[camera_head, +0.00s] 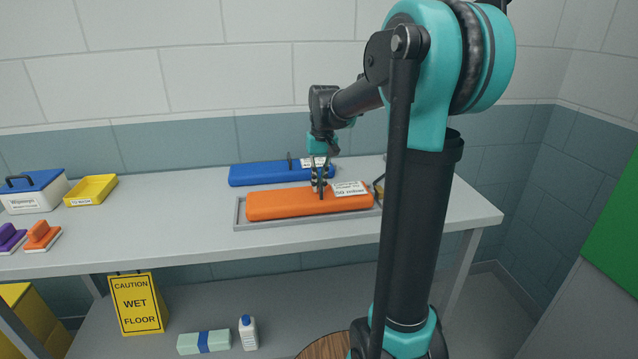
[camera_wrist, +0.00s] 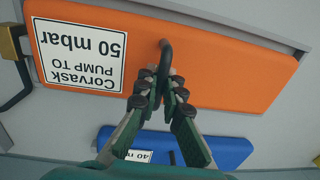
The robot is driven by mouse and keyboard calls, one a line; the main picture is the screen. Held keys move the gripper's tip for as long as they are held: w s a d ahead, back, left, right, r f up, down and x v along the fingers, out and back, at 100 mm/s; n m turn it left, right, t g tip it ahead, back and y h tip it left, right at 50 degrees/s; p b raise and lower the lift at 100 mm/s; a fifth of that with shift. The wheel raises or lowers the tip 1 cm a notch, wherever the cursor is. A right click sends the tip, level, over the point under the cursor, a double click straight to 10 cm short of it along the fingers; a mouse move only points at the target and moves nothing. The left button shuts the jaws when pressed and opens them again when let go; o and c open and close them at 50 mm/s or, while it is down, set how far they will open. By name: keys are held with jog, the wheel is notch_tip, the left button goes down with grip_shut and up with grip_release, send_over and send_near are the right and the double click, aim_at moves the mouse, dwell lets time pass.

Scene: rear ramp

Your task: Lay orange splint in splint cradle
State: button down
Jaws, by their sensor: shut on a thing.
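The orange splint (camera_head: 290,205) is a long padded slab with a white label reading "50 mbar". It lies over the grey splint cradle (camera_head: 238,222), a shallow tray on the bench, lengthwise along it and seemingly inside its rim. My gripper (camera_head: 319,188) is above the splint, shut on its black handle. In the wrist view my gripper (camera_wrist: 163,82) has its fingertips at the dark handle, with the orange splint (camera_wrist: 225,75) beneath. Whether the splint's underside touches the cradle floor is hidden.
A blue splint (camera_head: 265,174) lies just behind. A yellow tray (camera_head: 92,190), a white box with blue lid (camera_head: 38,192) and purple and orange brushes stand at the left of the bench (camera_head: 150,220). A wet-floor sign (camera_head: 138,303) is below. Bench between is clear.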

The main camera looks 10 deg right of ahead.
jog(key=shift+f, duration=0.2)
jog(key=c, duration=1.6)
grip_release()
